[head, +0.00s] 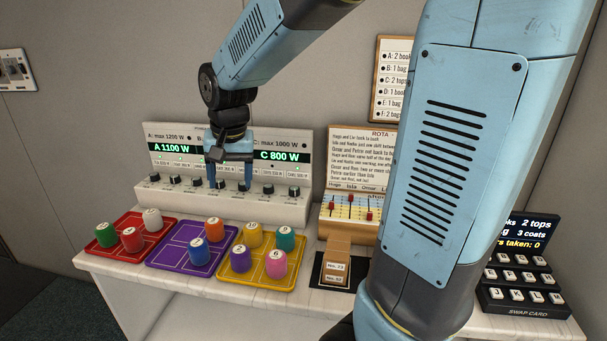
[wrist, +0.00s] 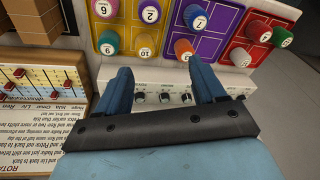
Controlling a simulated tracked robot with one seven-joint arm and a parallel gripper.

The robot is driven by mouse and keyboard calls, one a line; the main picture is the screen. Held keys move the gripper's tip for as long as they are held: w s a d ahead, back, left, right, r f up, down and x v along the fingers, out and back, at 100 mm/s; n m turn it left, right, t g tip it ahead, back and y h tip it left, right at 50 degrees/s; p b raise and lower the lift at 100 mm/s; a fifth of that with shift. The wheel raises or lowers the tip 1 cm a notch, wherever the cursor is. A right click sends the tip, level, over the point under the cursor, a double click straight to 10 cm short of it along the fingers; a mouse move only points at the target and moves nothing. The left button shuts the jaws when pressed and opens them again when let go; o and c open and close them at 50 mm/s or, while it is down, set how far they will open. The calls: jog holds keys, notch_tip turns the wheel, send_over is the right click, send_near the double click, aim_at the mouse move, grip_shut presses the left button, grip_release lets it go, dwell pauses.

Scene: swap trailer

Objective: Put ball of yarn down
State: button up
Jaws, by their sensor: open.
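I cannot see a ball of yarn in either view. My gripper (head: 230,184) is open and empty. In the head view it hangs in front of the knob row of the white power panel (head: 295,165), with its fingertips pointing down. In the wrist view its two fingers (wrist: 159,68) are spread, with no object held between them.
A red tray (head: 120,262), a purple tray (head: 178,240) and a yellow tray (head: 258,288) hold coloured numbered pieces along the counter's front. Right of them stand a slider box (head: 350,232), a small card holder (head: 337,265) and a dark keypad (head: 525,283).

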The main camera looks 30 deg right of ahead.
jog(key=s+d+r+n+t, duration=0.1)
jog(key=s+d+r, duration=0.2)
jog(key=s, duration=0.5)
jog(key=s+d+r+n+t, duration=0.2)
jog(key=s+d, duration=0.4)
jog(key=s, duration=0.3)
jog(key=shift+r, duration=0.65)
